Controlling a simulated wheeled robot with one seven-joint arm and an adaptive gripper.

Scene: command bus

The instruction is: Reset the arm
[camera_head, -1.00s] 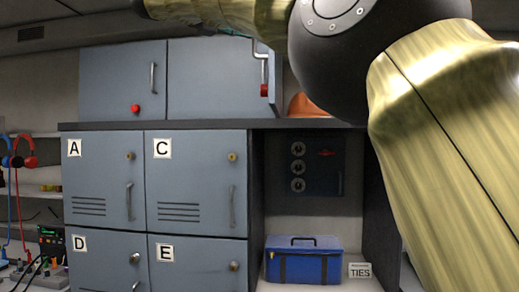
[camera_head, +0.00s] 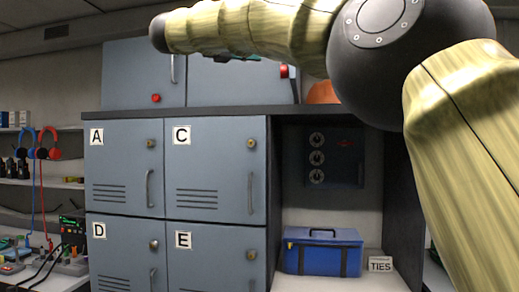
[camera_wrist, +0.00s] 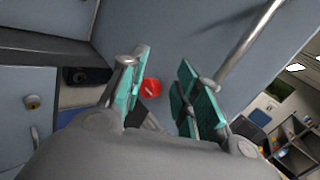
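My arm crosses the top right of the head view, folded at a dark elbow joint. My gripper (camera_wrist: 160,95) shows in the wrist view with its two green-padded fingers apart and nothing between them. Beyond the fingers are a grey cabinet door with a round red knob (camera_wrist: 151,88) and a long metal handle (camera_wrist: 250,42). In the head view the fingers are mostly hidden behind my arm; only a bit of green shows under it, in front of the upper cabinets.
Grey lockers marked A, C, D and E (camera_head: 220,170) stand ahead under a dark ledge (camera_head: 230,112). A blue toolbox (camera_head: 322,252) sits in the right bay beside a TIES label (camera_head: 380,264). Shelves with headphones (camera_head: 48,145) and electronics are at the left.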

